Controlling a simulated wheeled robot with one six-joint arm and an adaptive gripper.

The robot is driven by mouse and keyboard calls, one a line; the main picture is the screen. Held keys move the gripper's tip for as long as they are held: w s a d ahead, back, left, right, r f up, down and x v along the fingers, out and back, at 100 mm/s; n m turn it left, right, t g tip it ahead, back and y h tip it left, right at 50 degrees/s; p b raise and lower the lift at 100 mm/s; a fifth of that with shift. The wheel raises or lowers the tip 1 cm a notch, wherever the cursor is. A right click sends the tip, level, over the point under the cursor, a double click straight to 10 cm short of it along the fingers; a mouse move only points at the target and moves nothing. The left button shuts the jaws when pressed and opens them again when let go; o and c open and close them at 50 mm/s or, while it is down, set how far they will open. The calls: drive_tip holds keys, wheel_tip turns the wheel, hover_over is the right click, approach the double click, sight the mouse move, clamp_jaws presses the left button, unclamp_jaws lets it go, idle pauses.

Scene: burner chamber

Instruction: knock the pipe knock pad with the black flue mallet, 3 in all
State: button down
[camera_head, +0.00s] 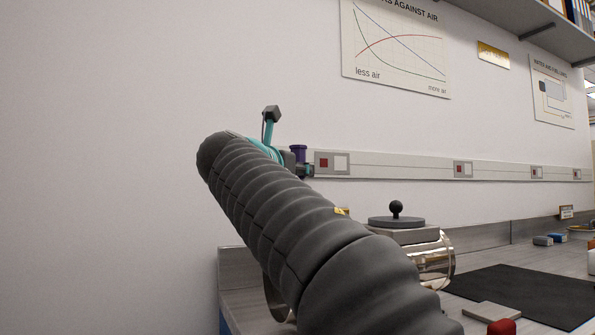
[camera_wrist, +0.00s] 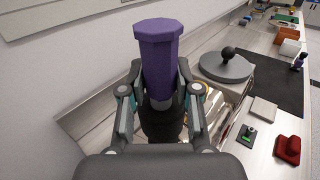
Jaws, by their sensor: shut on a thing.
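My gripper (camera_wrist: 163,104) is shut on an upright piece with a purple eight-sided upper part (camera_wrist: 158,50) and a dark lower part (camera_wrist: 162,122), which I take to be the black flue mallet. Its lower end is partly hidden between the fingers. I cannot pick out the pipe knock pad for certain. Shiny metal pipework (camera_head: 436,260) shows below and right of my arm, with much of it hidden.
A grey round lid with a black knob (camera_head: 396,219) tops the metal unit, right of my gripper. A black mat (camera_head: 525,292), a pale plate (camera_wrist: 263,110), a red block (camera_wrist: 288,150) and a green-topped piece (camera_wrist: 247,134) lie on the bench. The wall is close behind.

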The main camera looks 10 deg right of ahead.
drive_tip(key=shift+r, duration=0.1)
wheel_tip(320, 180, down, 4)
drive_tip(key=shift+r+b, duration=0.15)
drive_tip(key=shift+b, duration=1.05)
drive_tip(key=shift+r+p, duration=1.2)
drive_tip(key=shift+p, duration=0.25)
drive_tip(key=shift+r, duration=0.65)
wheel_tip(320, 180, down, 4)
drive_tip(key=b, duration=0.3)
drive_tip(key=shift+r, duration=0.15)
drive_tip(key=shift+r+p, duration=1.45)
drive_tip(key=shift+r, duration=1.15)
